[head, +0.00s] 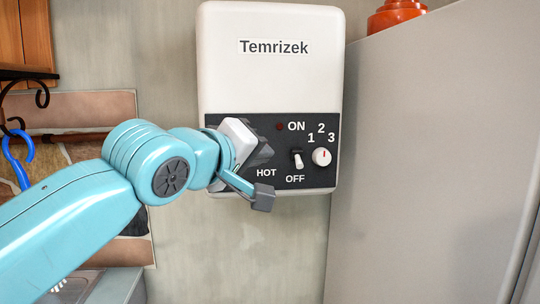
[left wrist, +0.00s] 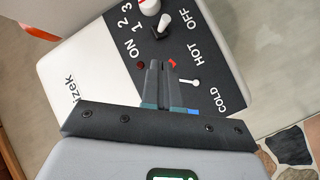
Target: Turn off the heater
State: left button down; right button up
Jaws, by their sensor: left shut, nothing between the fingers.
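The white heater (head: 271,85) hangs on the wall with a black control panel along its bottom. Its toggle switch (head: 299,161) sits above the OFF label, and its white lever appears tilted down toward OFF. The small indicator (head: 280,127) beside ON looks dark red and unlit. My left gripper (head: 267,153) is shut and empty in front of the panel, left of the switch and apart from it. In the left wrist view, the closed fingertips (left wrist: 161,63) lie over the panel between the indicator (left wrist: 140,65) and a red mark, with the switch (left wrist: 163,24) beyond them.
A white knob (head: 321,156) marked 1, 2, 3 sits just right of the switch. A COLD–HOT slider (left wrist: 190,82) shows near the fingers. A large grey cabinet or fridge side (head: 430,160) stands to the right, with an orange object (head: 396,15) on top. Blue hook (head: 16,145) hangs left.

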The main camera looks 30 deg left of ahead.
pick_arm(q)
jog(key=s+b, duration=0.1)
jog(key=s, duration=0.5)
jog(key=shift+s+d, duration=0.15)
jog(key=shift+s, duration=0.1)
jog(key=shift+s, duration=0.15)
